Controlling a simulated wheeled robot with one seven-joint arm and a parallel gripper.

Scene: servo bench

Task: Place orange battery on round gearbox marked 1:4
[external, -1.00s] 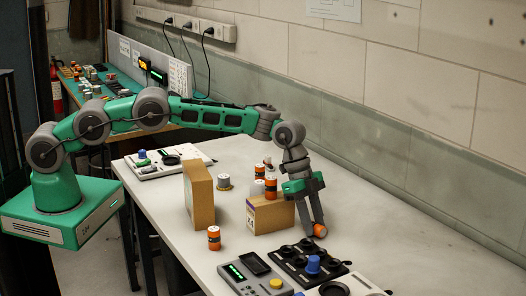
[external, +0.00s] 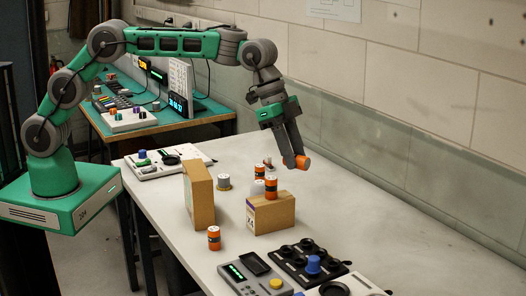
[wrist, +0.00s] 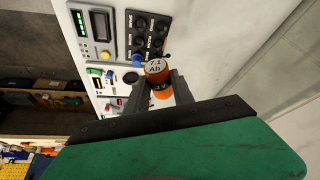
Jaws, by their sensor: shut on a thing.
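My gripper (external: 294,163) is shut on an orange battery (external: 304,162) and holds it well above the table, beyond the smaller cardboard box. In the wrist view the battery (wrist: 158,72) sits between the two fingers (wrist: 160,88), its pale end reading something like 7.1 Ah. A short round metallic piece (external: 223,182) stands between the two cardboard boxes and may be a gearbox. I can read no 1:4 mark on anything.
A tall cardboard box (external: 199,195) and a smaller box (external: 270,213) stand mid-table. A black knob panel (external: 308,264) and a grey meter (external: 255,278) lie at the near end. A white device (external: 165,162) lies at the far end. The right side by the wall is clear.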

